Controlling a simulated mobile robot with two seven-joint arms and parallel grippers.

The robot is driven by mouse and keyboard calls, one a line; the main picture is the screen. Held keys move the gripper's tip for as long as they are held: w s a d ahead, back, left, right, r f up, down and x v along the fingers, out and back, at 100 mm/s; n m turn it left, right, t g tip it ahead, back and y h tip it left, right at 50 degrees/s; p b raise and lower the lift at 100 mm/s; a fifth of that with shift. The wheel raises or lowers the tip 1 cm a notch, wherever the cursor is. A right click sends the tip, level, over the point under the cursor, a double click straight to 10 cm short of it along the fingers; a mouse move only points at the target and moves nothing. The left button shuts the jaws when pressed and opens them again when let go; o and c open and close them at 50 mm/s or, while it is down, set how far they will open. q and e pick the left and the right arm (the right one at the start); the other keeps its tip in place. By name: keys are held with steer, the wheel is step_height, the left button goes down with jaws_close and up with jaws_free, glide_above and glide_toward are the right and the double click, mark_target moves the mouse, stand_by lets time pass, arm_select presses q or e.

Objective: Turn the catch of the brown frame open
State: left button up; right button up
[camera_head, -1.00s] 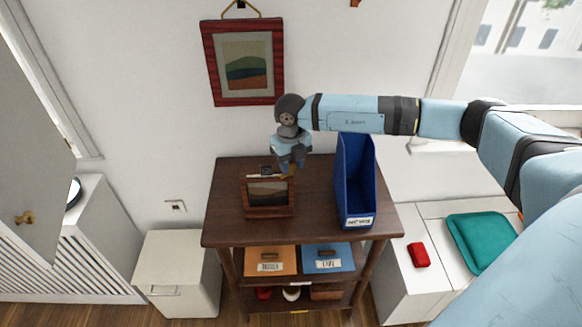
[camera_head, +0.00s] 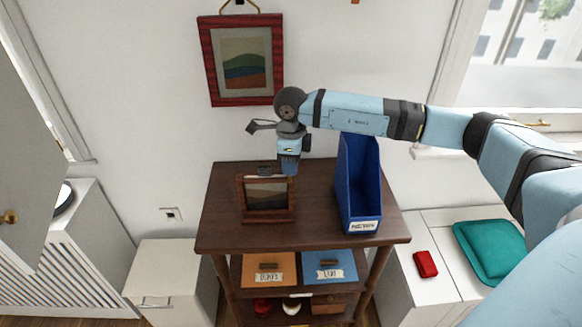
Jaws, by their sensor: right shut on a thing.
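The brown frame (camera_head: 267,217) stands upright on the dark wooden shelf unit's top (camera_head: 318,185), with a landscape picture facing me. My right gripper (camera_head: 288,172) points down at the upper right edge of the frame, from behind it. Its fingers are mostly hidden by the frame and the wrist. It is shut, at the frame's back edge where the catch would be; the catch itself is hidden from view. My left gripper is not in view.
A blue magazine holder (camera_head: 360,190) stands right of the frame. A red-framed picture (camera_head: 242,60) hangs on the wall behind. A red box (camera_head: 425,264) and teal cushion (camera_head: 488,250) lie at right.

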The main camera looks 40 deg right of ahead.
steer(key=shift+n, duration=0.6)
steer(key=shift+n+b, duration=0.45)
steer(key=shift+n, duration=0.05)
steer(key=o, duration=0.9)
steer(key=shift+o, duration=0.2)
step_height(320, 180, up, 14)
